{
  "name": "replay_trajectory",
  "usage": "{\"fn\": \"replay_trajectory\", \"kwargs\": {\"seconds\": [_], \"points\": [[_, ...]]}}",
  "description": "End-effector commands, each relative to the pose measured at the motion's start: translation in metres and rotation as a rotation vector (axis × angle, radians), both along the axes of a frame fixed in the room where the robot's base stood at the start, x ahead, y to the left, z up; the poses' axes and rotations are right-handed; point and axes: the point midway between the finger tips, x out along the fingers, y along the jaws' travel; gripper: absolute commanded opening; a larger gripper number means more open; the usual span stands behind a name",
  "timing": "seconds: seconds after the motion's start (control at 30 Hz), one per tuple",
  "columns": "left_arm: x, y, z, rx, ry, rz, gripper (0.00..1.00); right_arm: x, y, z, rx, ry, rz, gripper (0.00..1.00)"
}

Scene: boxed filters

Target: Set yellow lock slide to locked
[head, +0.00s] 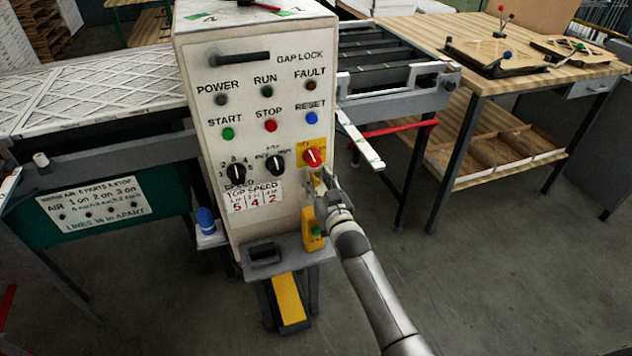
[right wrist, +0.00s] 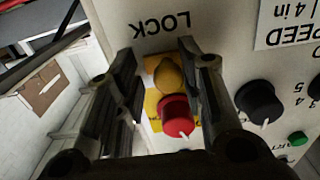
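The yellow lock slide (right wrist: 168,76) shows in the right wrist view as a rounded yellow piece beside a red knob (right wrist: 177,116), on the white panel near the upside-down word LOCK. In the head view the red knob (head: 312,157) sits on a yellow plate at the panel's right edge. The slide is largely hidden there by my right gripper (head: 318,183). In the right wrist view my right gripper (right wrist: 162,62) is open, with one finger on each side of the slide and visible gaps. I cannot tell whether either finger touches it. My left gripper is not in view.
The white control box (head: 255,120) carries black dials (head: 275,165), lamps and push buttons. A yellow box with a green button (head: 312,230) hangs just below my right gripper. A conveyor (head: 390,75) and a wooden workbench (head: 500,60) stand to the right; open floor lies in front.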

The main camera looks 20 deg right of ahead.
Motion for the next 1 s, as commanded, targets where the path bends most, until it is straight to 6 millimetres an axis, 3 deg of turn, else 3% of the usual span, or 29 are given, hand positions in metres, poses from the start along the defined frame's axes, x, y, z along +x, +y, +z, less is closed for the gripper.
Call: {"fn": "replay_trajectory", "kwargs": {"seconds": [0.47,1.0], "points": [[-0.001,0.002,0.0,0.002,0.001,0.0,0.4,-0.009,0.002,-0.001,0.001,0.001,0.002,0.42],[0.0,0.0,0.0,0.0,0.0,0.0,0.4,-0.096,-0.002,-0.001,0.001,0.002,0.001,0.42]]}}
